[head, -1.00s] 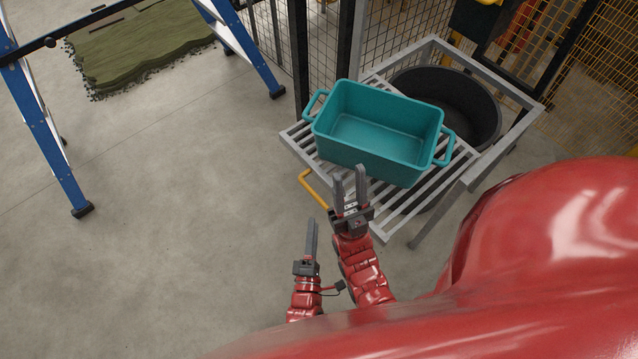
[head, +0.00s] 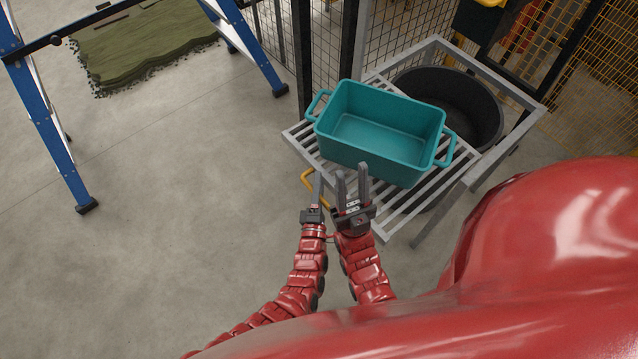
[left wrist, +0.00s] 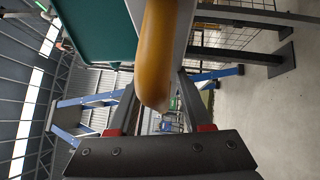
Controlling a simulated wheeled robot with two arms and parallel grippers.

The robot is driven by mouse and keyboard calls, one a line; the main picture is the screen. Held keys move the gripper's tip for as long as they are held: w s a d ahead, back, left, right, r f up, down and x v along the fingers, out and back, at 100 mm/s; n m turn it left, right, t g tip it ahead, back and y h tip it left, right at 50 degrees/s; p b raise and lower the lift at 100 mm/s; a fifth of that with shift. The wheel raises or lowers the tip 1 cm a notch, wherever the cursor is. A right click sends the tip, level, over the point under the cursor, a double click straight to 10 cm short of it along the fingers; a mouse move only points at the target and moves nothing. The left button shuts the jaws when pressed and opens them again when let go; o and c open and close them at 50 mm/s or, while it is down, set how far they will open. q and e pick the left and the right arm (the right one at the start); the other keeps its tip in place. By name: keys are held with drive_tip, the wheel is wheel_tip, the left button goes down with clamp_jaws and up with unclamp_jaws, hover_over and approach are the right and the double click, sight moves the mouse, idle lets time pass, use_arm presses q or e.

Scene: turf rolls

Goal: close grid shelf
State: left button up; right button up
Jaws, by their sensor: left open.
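The grid shelf (head: 395,216) is a grey slatted panel that sticks out from a grey metal frame. A yellow handle (head: 308,184) is on its near left edge. A teal bin (head: 375,140) with two side handles stands on the slats. My left gripper (head: 319,182) is open at the yellow handle; in the left wrist view the handle (left wrist: 157,55) appears between the fingers, large and close. I cannot tell whether they touch it. My right gripper (head: 353,178) is open and empty, beside the left one, over the shelf's near edge.
A black round tub (head: 470,100) sits in the frame (head: 522,108) behind the bin. Dark posts and mesh fencing stand at the back. A blue ladder (head: 52,150) and a turf piece (head: 140,45) are at the left. The floor between is clear.

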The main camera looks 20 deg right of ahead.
use_arm(q)
drive_tip(key=shift+c, duration=0.3)
drive_tip(key=c, duration=0.7)
clamp_jaws()
